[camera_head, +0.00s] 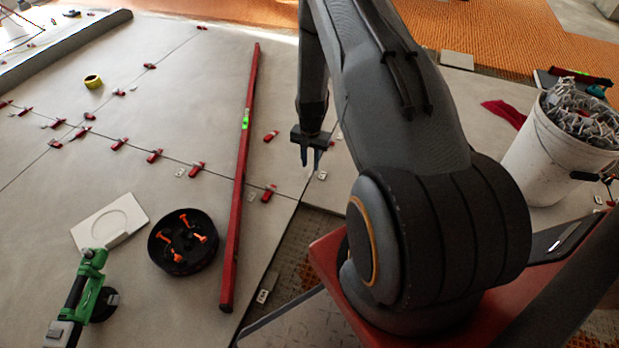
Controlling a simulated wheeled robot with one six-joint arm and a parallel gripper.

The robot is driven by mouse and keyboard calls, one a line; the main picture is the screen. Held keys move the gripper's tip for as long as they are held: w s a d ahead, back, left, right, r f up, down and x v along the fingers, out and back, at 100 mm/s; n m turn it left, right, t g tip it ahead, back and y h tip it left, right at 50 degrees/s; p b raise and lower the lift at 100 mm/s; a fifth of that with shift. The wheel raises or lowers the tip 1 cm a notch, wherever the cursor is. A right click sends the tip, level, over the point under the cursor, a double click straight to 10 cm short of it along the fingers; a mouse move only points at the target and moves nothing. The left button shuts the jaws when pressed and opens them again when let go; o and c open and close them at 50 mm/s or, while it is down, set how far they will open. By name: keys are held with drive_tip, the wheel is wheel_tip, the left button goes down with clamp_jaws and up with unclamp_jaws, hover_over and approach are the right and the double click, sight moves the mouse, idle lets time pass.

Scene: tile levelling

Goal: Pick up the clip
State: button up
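My gripper (310,163) hangs fingers down over the tiled floor, right of the long red level. Its two fingers are apart, with nothing visible between them. A small pale clip (322,175) lies just below and right of the fingertips, near a tile edge; I cannot tell its exact distance from them. Other pale clips sit along the joints, such as one clip (180,172) left of the level and another clip (262,296) at the lower tile edge. A white bucket (545,150) at the right is heaped with grey-white clips. The frame does not show which clip is meant.
The red level (240,180) lies across the tiles (190,90). Several red wedges (196,170) line the joints. A black round tray (183,245) with orange pieces, a green power tool (85,295) and yellow tape (93,82) are at the left.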

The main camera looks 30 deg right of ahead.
sight(310, 176)
drive_tip(key=f+b, duration=0.1)
drive_tip(key=f, duration=0.2)
drive_tip(key=f+b, duration=0.2)
drive_tip(key=shift+w+f, duration=0.2)
drive_tip(key=shift+f, duration=0.2)
drive_tip(key=shift+r, duration=0.1)
clamp_jaws()
